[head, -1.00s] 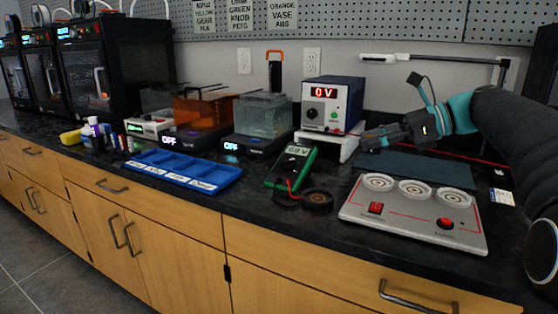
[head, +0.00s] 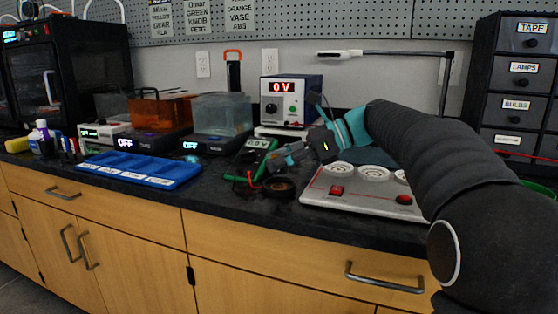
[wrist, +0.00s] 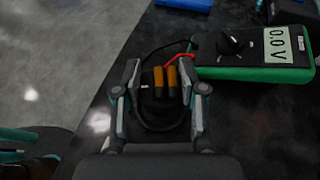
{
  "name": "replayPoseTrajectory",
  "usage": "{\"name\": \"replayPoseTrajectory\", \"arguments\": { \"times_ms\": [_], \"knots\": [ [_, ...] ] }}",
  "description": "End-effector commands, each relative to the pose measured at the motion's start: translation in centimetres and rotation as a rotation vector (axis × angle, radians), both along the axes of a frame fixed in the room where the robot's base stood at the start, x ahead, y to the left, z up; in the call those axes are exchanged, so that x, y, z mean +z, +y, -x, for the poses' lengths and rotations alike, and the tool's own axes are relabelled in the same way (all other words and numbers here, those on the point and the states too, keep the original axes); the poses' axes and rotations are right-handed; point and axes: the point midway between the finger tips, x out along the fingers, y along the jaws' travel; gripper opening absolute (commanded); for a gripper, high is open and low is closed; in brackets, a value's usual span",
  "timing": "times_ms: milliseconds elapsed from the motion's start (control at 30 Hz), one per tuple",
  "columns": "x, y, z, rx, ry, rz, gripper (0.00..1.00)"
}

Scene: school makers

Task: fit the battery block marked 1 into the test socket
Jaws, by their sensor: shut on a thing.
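My gripper (wrist: 160,85) is shut on a small block with orange-and-black cells (wrist: 165,78), which looks like the battery block. Its number mark cannot be read. In the head view my gripper (head: 278,162) is over the counter, between the green multimeter (head: 250,162) and the silver board (head: 318,196). The board has three round white fittings and red switches; its right end is hidden by my arm. I cannot tell whether one of these fittings is the test socket. In the wrist view the multimeter (wrist: 233,68) lies just beyond the right finger.
A black coil (head: 279,188) lies below my gripper, with red and black leads nearby. A blue tray (head: 140,168) lies to the left. A power supply (head: 290,100) reading 0 V stands behind. A lamp arm (head: 390,54) and labelled drawers (head: 515,75) are at right.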

Motion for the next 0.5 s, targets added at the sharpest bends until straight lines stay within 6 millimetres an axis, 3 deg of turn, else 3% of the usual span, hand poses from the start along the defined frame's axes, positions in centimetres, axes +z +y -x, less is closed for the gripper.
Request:
{"name": "replayPoseTrajectory", "arguments": {
  "times_ms": [33,200,500],
  "knots": [
    [-1.0,0.0,0.0,0.0,0.0,0.0,0.05],
    [-2.1,0.0,0.0,0.0,0.0,0.0,0.05],
    [-2.4,0.0,0.0,0.0,0.0,0.0,0.05]
  ]
}}
